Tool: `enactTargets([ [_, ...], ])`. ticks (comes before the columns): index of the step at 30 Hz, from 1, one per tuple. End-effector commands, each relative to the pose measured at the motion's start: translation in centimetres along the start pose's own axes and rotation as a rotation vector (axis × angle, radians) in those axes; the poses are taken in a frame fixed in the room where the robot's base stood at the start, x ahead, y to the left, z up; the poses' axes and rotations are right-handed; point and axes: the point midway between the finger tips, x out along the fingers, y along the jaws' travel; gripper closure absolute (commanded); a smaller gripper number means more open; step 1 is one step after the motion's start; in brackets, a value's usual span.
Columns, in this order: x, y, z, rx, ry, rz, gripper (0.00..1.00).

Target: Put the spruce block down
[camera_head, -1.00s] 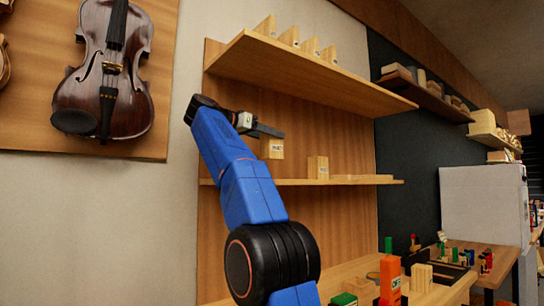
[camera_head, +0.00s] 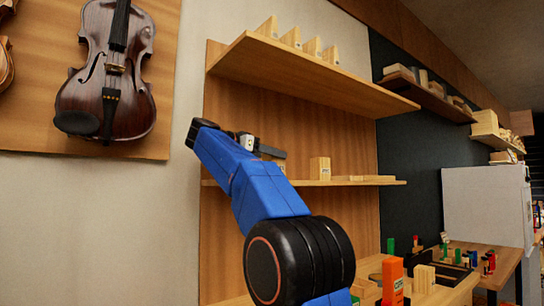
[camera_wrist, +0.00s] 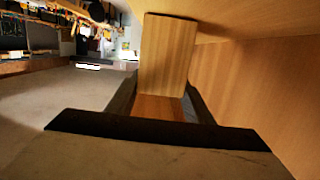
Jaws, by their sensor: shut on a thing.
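The spruce block (camera_wrist: 168,55) is a pale wooden block with fine straight grain. In the wrist view it stands out between the two dark fingers of my gripper (camera_wrist: 160,104), which is shut on it. In the head view my gripper (camera_head: 272,152) is just above the lower shelf (camera_head: 370,183), at its left part. There the block is mostly hidden behind my blue arm, so I cannot tell whether it touches the shelf.
A labelled wooden block (camera_head: 320,168) stands on the lower shelf to the right of my gripper. The upper shelf (camera_head: 310,72) overhangs, with several blocks on top. A violin (camera_head: 108,75) hangs at left. A bench with an orange box (camera_head: 392,281) is below.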

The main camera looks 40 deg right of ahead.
Motion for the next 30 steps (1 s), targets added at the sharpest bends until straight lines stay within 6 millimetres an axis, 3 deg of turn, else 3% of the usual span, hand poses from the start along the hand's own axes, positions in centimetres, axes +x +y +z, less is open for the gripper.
enactTargets([
  [6, 0.0, 0.0, 0.2, 0.0, 0.0, 0.0, 0.83],
  [7, 0.0, 0.0, 0.2, 0.0, 0.0, 0.0, 0.46],
  [9, 0.0, 0.0, 0.2, 0.0, 0.0, 0.0, 0.35],
  [20, 0.0, 0.0, -0.1, 0.001, 0.0, 0.0, 0.35],
  [30, -4.6, -0.1, 0.0, -0.001, 0.0, -0.003, 0.35],
])
